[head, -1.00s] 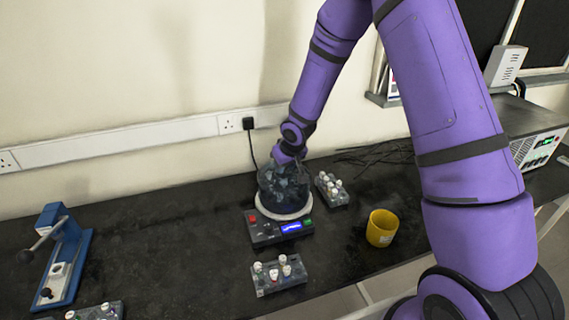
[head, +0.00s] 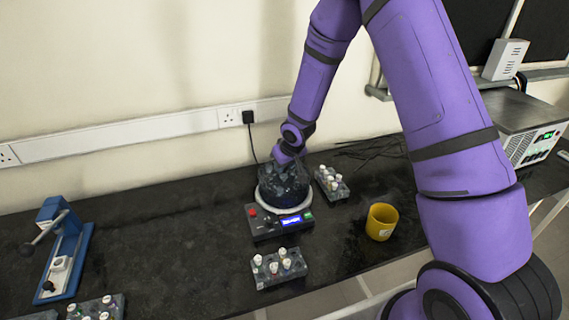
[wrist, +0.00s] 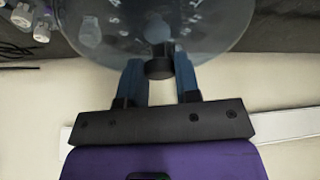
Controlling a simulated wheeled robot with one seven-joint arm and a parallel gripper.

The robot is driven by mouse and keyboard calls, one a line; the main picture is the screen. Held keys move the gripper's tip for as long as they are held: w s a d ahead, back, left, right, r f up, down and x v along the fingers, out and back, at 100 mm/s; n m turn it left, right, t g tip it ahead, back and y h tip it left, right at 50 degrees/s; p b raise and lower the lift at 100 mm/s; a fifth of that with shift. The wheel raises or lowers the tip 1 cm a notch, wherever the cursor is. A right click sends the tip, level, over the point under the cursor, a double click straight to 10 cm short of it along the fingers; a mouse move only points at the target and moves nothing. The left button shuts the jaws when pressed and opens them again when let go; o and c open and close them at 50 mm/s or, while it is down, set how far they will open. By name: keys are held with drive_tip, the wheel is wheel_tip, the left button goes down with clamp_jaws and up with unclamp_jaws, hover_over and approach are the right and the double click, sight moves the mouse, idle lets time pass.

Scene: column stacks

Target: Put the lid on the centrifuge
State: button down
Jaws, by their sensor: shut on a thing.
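The centrifuge (head: 279,221) stands on the black bench, with a white ring, a red button, a green button and a lit blue display. A clear domed lid (head: 284,187) sits over its round top, inside or against the white ring; I cannot tell if it is fully seated. My gripper (wrist: 159,70) is shut on the lid's black knob, and the transparent lid (wrist: 205,28) fills the top of the wrist view. In the head view my wrist hides the knob and fingertips.
A vial rack (head: 332,184) stands close right of the centrifuge, another rack (head: 279,267) in front. A yellow mug (head: 381,221) is at the right. A blue press (head: 62,250) and a third rack (head: 97,308) are at the left. The bench between is clear.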

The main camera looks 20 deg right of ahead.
drive_tip(key=shift+c, duration=1.3)
unclamp_jaws()
drive_tip(key=shift+r, duration=0.1)
drive_tip(key=shift+r, duration=2.9)
drive_tip(key=shift+r, duration=0.1)
